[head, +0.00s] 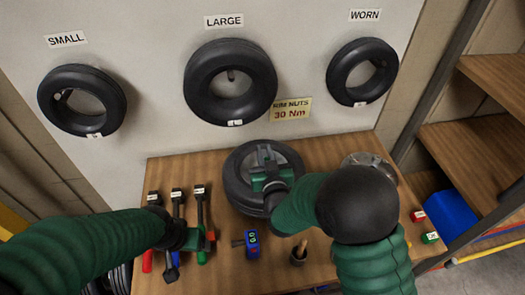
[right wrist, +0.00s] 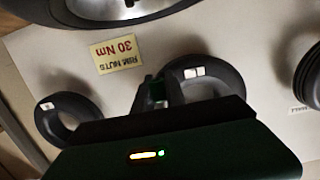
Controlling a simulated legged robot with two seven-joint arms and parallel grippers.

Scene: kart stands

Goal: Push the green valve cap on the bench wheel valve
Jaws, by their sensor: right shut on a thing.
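The bench wheel (head: 236,190), a black tyre, lies on the wooden bench in the head view. Part of it shows at the top of the right wrist view (right wrist: 120,14). My right gripper (head: 266,160) is over the wheel's middle and covers much of its hub. In the right wrist view, my right gripper's fingers (right wrist: 158,92) are closed around a small green piece, the green valve cap (right wrist: 157,90). The wheel valve itself cannot be made out. My left gripper (head: 198,239) is over the bench's left part, beside the tools; its fingers are unclear.
Several long-handled tools (head: 200,215) lie at the bench's left. A blue gauge (head: 252,244) and a dark cup (head: 298,256) stand near the front. A metal dish (head: 382,163) is at the right. Tyres (head: 190,82) hang on the wall behind. Shelves (head: 465,150) stand right.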

